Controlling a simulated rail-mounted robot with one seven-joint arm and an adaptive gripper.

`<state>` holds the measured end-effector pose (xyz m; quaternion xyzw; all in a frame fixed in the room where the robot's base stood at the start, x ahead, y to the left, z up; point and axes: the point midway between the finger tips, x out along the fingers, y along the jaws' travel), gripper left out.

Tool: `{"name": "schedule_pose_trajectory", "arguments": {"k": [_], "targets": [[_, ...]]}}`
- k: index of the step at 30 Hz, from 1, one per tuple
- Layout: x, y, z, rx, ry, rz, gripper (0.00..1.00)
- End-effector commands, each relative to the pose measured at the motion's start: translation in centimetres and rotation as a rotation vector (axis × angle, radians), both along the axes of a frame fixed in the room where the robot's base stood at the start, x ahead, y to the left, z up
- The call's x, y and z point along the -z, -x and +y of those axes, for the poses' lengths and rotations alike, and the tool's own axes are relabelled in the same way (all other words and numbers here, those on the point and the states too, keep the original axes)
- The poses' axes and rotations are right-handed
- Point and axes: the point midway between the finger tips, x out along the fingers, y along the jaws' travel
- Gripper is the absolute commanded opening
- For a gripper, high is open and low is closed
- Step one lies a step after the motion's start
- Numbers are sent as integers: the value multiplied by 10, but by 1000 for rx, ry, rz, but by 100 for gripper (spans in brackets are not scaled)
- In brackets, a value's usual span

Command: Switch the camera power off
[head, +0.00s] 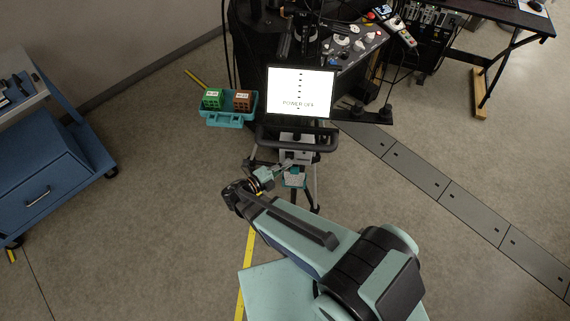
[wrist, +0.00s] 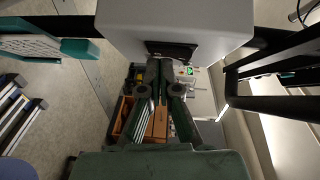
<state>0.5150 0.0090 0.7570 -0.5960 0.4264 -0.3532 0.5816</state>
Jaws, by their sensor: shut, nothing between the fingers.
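A monitor (head: 301,91) on a stand shows a white screen with dark marks and small text that looks like "POWER OFF". Below it, a light grey box (head: 296,155) sits at the top of a tripod. My gripper (head: 288,166) is just in front of this box. In the wrist view a pale box (wrist: 178,22) fills the top middle, with a dark recessed part (wrist: 172,49) on its lower edge. My gripper (wrist: 160,66) is shut and empty, its tips at or just under that dark part. I cannot tell whether they touch. The power switch itself is not clearly visible.
A teal tray (head: 226,119) with a green and a brown labelled block stands left of the monitor. A dark handlebar (head: 296,139) crosses below the screen. A control panel (head: 352,45) lies behind right. A blue cabinet (head: 45,175) stands at left. Floor between is clear.

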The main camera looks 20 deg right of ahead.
Motion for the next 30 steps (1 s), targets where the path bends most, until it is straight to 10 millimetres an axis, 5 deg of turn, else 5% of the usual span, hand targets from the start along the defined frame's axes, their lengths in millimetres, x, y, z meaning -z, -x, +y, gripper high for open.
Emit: {"name": "schedule_pose_trajectory", "arguments": {"k": [9, 21, 30], "targets": [[3, 34, 3, 7, 2, 2, 0], [13, 56, 66, 5, 1, -2, 0], [14, 67, 92, 8, 0, -1, 0]]}}
